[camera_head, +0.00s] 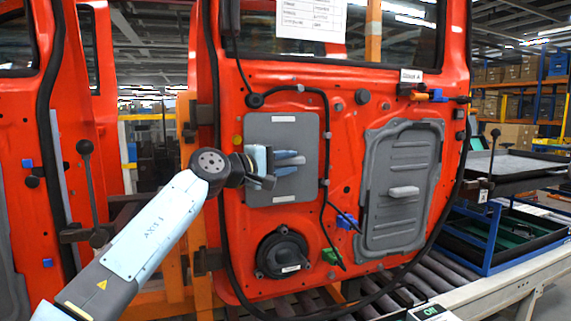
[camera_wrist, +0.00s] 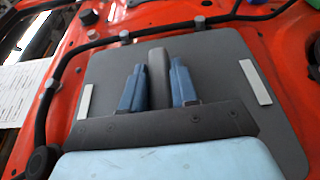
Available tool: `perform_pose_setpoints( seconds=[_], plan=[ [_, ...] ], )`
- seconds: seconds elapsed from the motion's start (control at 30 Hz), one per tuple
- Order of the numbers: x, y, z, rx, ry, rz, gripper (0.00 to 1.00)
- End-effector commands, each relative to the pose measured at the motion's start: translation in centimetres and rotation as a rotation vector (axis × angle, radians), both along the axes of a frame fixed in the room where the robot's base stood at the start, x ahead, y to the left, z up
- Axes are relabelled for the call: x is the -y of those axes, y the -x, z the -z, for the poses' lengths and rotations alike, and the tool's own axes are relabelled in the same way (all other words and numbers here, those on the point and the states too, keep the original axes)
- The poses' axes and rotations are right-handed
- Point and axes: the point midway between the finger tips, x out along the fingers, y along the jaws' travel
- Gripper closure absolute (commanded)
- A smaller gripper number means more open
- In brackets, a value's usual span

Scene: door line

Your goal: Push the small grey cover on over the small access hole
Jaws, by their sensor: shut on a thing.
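The small grey cover (camera_head: 283,130) is a flat, upright plate with white strips at its top and bottom, on the left half of the red door (camera_head: 345,120). In the wrist view the cover (camera_wrist: 225,70) fills the middle, with a raised handle (camera_wrist: 157,62). My gripper (camera_head: 290,163) is shut on that handle, its blue fingers on either side, also in the wrist view (camera_wrist: 158,88). The small access hole is not visible; the cover hides that area. I cannot tell whether the cover sits flush against the door.
A larger ribbed grey panel (camera_head: 402,160) with a light handle is on the door's right half. A black cable (camera_head: 326,130) runs close along the small cover's right side. A round black part (camera_head: 283,253) is below it. A paper sheet (camera_head: 311,18) hangs above.

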Motion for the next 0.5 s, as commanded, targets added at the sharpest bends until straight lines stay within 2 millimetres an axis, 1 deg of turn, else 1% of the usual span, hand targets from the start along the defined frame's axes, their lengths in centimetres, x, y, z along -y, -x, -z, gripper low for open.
perform_pose_setpoints(
  seconds=[0.03, 0.07, 0.33, 0.5],
  plan=[
    [-0.03, 0.0, -0.04, 0.001, 0.001, -0.001, 0.7],
    [-0.02, 0.0, -0.04, 0.001, 0.001, -0.001, 0.67],
    [-0.01, 0.01, -0.01, 0.0, 0.0, 0.0, 0.42],
    [0.0, 0.01, 0.0, 0.0, 0.0, 0.0, 0.41]
  ],
)
